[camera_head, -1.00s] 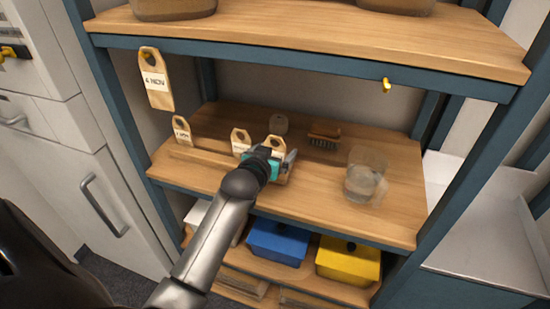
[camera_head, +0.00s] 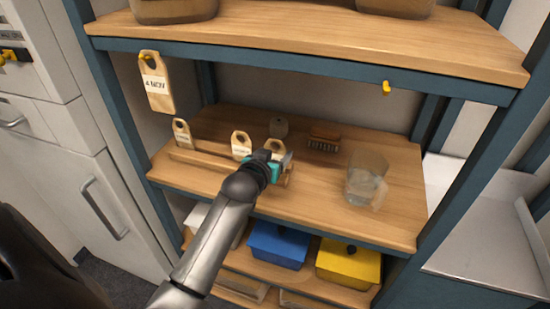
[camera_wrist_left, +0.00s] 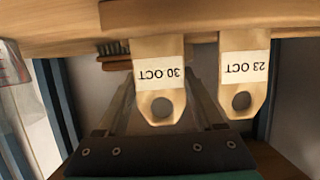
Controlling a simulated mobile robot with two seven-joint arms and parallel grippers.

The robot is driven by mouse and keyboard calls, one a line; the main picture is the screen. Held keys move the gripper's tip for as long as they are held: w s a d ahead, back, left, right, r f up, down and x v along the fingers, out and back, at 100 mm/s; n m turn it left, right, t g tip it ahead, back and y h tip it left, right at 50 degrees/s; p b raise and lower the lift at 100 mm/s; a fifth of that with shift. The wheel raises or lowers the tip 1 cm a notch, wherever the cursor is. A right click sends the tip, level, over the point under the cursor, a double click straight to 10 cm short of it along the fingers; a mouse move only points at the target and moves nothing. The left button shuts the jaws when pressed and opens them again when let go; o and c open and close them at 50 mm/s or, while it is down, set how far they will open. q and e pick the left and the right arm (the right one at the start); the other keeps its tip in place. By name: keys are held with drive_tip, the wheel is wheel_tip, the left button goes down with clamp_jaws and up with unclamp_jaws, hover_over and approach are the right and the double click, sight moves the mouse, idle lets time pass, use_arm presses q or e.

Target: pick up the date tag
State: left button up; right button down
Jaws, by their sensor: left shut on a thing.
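My left gripper (camera_head: 276,160) is at the front of the middle shelf, shut on the right-hand wooden date tag (camera_head: 277,146). In the left wrist view this tag (camera_wrist_left: 158,75) reads "30 OCT", upside down, and stands between the two fingers. The "23 OCT" tag (camera_wrist_left: 242,70) is close beside it; it also shows in the head view (camera_head: 241,144). A third tag (camera_head: 182,134) stands at the left end of the wooden rack (camera_head: 204,160). The lower part of the held tag is hidden in the head view. My right gripper is not in view.
A "4 NOV" tag (camera_head: 157,85) hangs from the upper shelf's left; a bare yellow hook (camera_head: 386,87) is at the right. A brush (camera_head: 323,142), a small round object (camera_head: 279,127) and a clear jug (camera_head: 364,184) stand on the shelf. Blue (camera_head: 278,243) and yellow (camera_head: 348,262) bins sit below.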

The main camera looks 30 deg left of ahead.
use_arm(q)
wheel_tip(320, 180, up, 10)
drive_tip(key=shift+r+p, duration=0.1)
drive_tip(key=shift+p, duration=1.1)
drive_tip(key=s+d+p, duration=0.2)
drive_tip(key=s+p, duration=0.2)
drive_tip(key=s, duration=0.8)
drive_tip(key=s+d+p, duration=0.3)
drive_tip(key=s+p, duration=0.1)
drive_tip(key=s, duration=0.8)
drive_tip(key=shift+d, duration=0.35)
drive_tip(key=shift+w, duration=0.1)
idle(0.8)
